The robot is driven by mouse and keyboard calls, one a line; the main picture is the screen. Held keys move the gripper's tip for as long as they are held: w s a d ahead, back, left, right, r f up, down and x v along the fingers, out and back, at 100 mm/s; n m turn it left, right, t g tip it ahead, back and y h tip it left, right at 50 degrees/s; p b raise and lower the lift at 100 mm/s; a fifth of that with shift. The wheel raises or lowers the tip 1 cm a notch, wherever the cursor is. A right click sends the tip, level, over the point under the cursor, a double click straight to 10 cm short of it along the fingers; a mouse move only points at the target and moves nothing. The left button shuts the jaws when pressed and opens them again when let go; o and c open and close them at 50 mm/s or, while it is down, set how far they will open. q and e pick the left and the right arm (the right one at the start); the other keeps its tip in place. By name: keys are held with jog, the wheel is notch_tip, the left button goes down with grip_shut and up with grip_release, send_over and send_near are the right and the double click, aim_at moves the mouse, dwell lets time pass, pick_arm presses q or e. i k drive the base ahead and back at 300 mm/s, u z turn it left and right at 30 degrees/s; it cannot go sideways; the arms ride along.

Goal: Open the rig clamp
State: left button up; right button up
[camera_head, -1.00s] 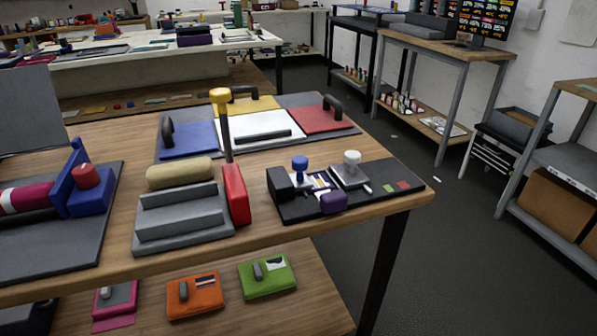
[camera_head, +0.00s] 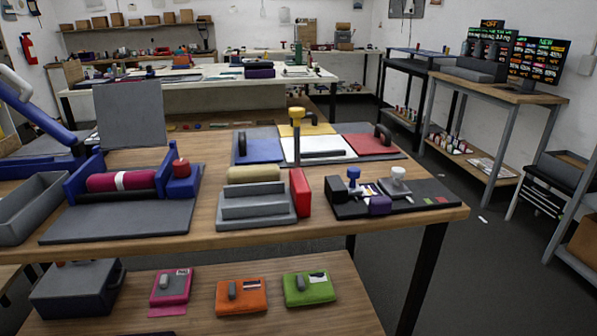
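A grey stepped block (camera_head: 256,207) stands on the wooden table, with a beige padded bar (camera_head: 253,174) along its top. A red block (camera_head: 300,192) sits upright against its right end. A dark lever (camera_head: 297,148) with a yellow knob (camera_head: 296,112) rises upright there. This looks like the rig clamp, but I cannot tell for sure, nor whether it is open. Left of it, a magenta roll (camera_head: 121,181) with a white band lies in a blue frame with a red knob (camera_head: 181,167). Neither of my grippers is in view.
A mat (camera_head: 330,211) with stamps lies right of the block. Blue, yellow and red panels surround a white sheet (camera_head: 318,149) behind. A grey tray (camera_head: 31,207) is at the left. Magenta, orange and green pouches lie on the lower shelf (camera_head: 200,335). Open floor lies to the right.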

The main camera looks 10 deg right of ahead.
aim_at(353, 173)
jog(key=u, duration=1.05)
jog(key=i, duration=1.05)
jog(key=z, duration=0.85)
